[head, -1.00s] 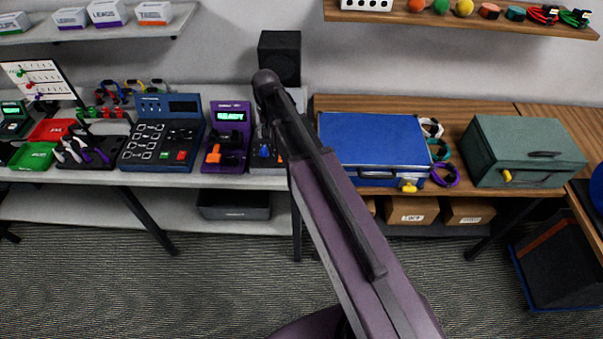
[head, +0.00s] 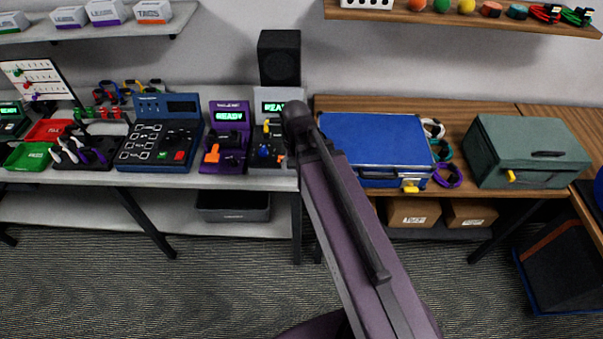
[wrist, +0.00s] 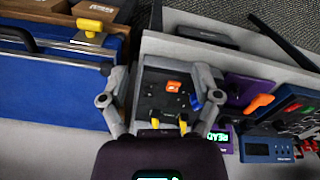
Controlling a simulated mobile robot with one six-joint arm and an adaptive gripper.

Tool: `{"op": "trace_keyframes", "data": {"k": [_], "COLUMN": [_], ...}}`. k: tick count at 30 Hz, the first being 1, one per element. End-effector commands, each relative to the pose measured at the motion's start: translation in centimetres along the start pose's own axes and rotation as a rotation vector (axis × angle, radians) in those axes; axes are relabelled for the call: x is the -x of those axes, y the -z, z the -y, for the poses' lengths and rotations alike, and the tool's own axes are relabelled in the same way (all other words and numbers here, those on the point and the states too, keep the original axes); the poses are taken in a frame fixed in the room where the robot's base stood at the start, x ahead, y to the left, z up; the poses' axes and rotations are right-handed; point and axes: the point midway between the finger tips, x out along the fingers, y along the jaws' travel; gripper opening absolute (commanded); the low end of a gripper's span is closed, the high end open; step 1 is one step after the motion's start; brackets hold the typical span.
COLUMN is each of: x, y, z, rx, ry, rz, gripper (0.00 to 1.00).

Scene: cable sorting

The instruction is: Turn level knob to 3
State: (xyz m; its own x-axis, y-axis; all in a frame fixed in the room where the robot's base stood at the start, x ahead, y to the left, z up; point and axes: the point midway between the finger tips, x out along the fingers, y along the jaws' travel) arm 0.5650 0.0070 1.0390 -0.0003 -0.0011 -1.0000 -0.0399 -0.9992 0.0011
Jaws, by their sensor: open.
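The grey READY unit (head: 280,97) stands on the bench at the right end of the row of units. My arm end covers part of it. In the wrist view its dark panel (wrist: 150,88) lies between my fingers, with an orange part (wrist: 173,86), a blue part (wrist: 195,102) and small yellow parts. My gripper (wrist: 161,76) is open and empty, its fingers spread either side of this panel. I cannot tell its height above it. No level marking or number is readable, so I cannot tell which control is the level knob or its setting.
The purple READY unit (head: 227,118) with an orange lever stands just left, and the dark blue unit (head: 150,105) beyond it. A blue case (head: 372,138) lies close on the right. A black speaker (head: 279,57) stands behind.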

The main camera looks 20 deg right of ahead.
Motion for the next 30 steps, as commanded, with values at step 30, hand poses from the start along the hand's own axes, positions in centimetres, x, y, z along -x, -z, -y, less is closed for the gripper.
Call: {"op": "trace_keyframes", "data": {"k": [30], "x": [-0.5], "y": [-2.7], "z": [-0.9], "rx": [0.040], "ry": [0.000], "rz": [0.000], "gripper": [0.81]}}
